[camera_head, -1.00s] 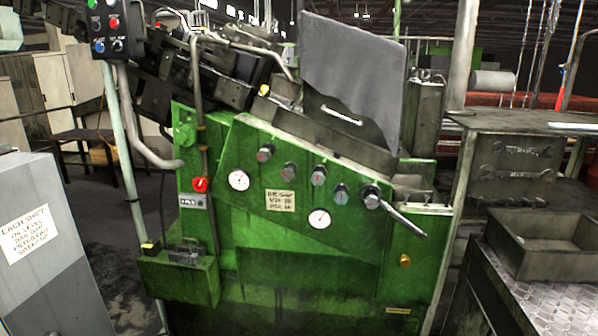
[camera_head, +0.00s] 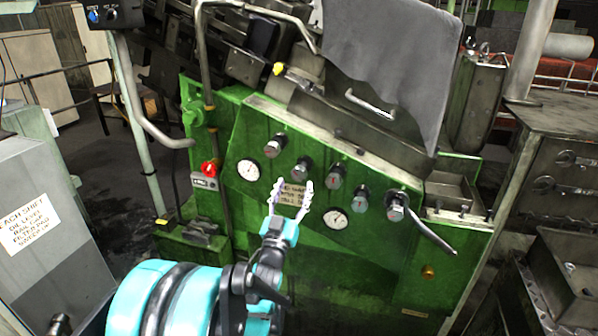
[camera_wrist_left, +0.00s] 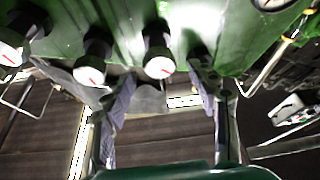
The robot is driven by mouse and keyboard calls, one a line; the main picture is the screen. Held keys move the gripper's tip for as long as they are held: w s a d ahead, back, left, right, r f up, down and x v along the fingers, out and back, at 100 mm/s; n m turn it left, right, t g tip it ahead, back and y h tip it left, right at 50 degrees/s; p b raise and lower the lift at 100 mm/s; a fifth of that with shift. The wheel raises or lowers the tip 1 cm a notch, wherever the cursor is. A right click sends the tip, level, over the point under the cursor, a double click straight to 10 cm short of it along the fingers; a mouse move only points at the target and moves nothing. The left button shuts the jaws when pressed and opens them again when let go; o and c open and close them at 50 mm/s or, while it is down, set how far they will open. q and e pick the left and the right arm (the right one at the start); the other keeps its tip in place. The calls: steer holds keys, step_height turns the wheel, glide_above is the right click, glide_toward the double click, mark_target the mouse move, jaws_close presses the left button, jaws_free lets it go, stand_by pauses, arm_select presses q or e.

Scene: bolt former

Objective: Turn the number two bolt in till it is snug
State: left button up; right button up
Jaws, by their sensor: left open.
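Several dark bolts with pale, red-marked heads stand in a row on the sloping green panel (camera_head: 300,238). My left gripper (camera_head: 292,186) is open and empty in front of the panel, just below that bolt in the head view. In the left wrist view my fingers (camera_wrist_left: 162,70) stand apart with one bolt head (camera_wrist_left: 158,67) framed between their tips. My right gripper is out of view.
A lever (camera_head: 430,236) slants down from the rightmost bolt. Dial gauges (camera_head: 248,170) (camera_head: 338,219), a red knob (camera_head: 209,169) and a paper label sit on the panel. A grey sheet (camera_head: 388,75) hangs above. A grey cabinet (camera_head: 40,262) stands left.

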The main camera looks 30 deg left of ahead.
mark_target(298, 176)
arm_select(q)
steer(key=x, duration=0.6)
steer(key=shift+f, duration=0.1)
steer(key=c, duration=1.2)
